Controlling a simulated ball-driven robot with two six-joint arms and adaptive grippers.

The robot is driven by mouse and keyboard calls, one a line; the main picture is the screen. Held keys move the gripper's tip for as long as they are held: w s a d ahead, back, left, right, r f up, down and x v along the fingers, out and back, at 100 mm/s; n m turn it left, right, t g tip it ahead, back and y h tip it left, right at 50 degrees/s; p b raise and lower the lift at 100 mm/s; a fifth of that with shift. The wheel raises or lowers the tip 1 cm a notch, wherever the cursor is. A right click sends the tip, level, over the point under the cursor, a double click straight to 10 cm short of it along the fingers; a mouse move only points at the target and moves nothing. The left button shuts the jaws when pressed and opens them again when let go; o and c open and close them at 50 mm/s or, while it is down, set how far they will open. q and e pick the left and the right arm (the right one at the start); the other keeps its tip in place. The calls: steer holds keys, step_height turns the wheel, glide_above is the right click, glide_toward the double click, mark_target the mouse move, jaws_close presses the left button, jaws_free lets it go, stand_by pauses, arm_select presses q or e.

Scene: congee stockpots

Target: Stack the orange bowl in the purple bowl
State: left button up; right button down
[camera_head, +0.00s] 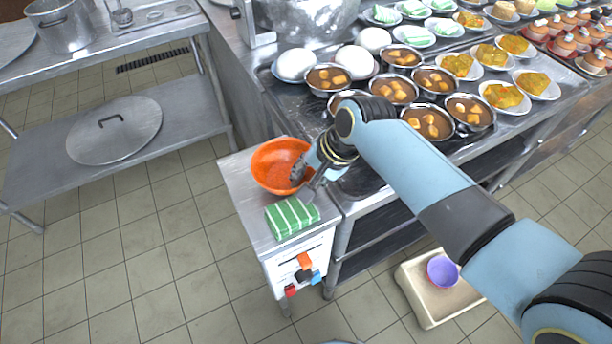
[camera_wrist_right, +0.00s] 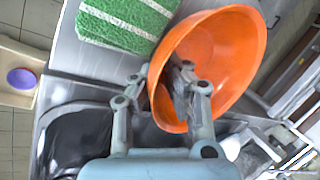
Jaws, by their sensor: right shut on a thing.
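The orange bowl (camera_head: 277,160) is at the small steel side table, behind the green striped cloth, and looks tilted. My right gripper (camera_head: 306,184) is shut on the bowl's near right rim. In the right wrist view the orange bowl (camera_wrist_right: 222,62) is large, and my right gripper (camera_wrist_right: 178,88) has one finger inside it and one outside. I cannot tell whether the bowl touches the table top. The purple bowl (camera_head: 442,270) stands in a pale tray low down at the right; it also shows in the right wrist view (camera_wrist_right: 21,79). My left gripper is not in view.
The green striped cloth (camera_head: 292,218) lies on the side table's front part (camera_head: 255,232). The pale tray (camera_head: 424,312) is near the floor. The steel counter at the right holds several bowls of brown stew (camera_head: 428,122) and white domes. Open tiled floor lies at the left.

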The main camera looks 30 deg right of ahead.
steer(key=c, duration=1.4)
jaws_free()
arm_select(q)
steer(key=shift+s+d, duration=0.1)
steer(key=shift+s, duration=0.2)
